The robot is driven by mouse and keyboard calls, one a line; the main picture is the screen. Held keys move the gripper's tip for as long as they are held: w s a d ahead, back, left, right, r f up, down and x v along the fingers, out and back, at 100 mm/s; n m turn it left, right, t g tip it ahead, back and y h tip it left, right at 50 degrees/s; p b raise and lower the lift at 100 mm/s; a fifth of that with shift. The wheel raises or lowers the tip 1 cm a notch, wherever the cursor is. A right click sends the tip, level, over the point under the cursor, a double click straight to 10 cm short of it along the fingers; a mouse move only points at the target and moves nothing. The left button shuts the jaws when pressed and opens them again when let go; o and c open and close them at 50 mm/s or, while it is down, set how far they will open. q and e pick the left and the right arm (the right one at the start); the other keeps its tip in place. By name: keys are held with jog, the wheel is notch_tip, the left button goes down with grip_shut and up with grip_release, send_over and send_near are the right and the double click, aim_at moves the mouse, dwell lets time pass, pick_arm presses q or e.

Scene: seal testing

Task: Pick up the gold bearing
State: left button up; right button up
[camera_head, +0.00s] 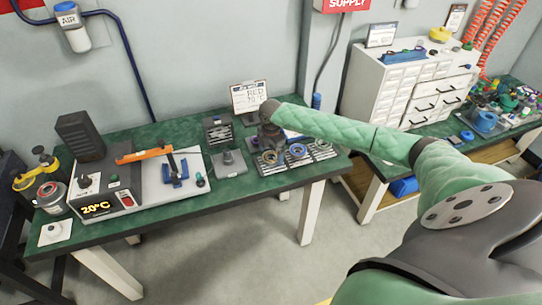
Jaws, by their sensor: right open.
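A tray (291,166) on the right part of the green-topped bench holds several rings or bearings in slots. The front row shows a gold-toned bearing (269,157) at the left, a blue ring (297,150) in the middle and a dull ring (322,145) at the right. My right gripper (270,143) points down over the left part of the tray, just behind the gold bearing in the picture. It is open; whether it touches anything is too small to tell. The gripper hides the back left part of the tray. My left gripper is not in view.
A grey plate with a knob (228,163) stands left of the tray. A small sign (249,97) stands behind the tray. A white drawer cabinet (400,85) stands on the right bench.

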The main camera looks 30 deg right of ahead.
jog(key=shift+f, duration=0.4)
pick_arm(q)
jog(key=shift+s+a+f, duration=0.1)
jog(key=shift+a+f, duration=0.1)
pick_arm(e)
jog(key=c, duration=1.3)
jog(key=shift+o, duration=0.2)
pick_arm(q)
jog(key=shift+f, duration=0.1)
pick_arm(e)
jog(key=shift+r, duration=0.15)
jog(key=shift+r, duration=0.2)
notch_tip(320, 180, up, 3)
jog(key=shift+f+b, duration=0.1)
jog(key=shift+b, duration=1.05)
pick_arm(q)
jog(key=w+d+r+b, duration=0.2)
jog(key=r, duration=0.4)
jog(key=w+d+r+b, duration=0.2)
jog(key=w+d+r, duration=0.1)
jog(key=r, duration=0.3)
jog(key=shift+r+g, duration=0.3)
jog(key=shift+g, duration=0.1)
pick_arm(e)
jog(key=s+a+r, duration=0.2)
jog(key=s+r, duration=0.5)
jog(key=s, duration=0.4)
jog(key=shift+s+a+r, duration=0.15)
jog(key=shift+s+r, duration=0.05)
jog(key=shift+r, duration=0.1)
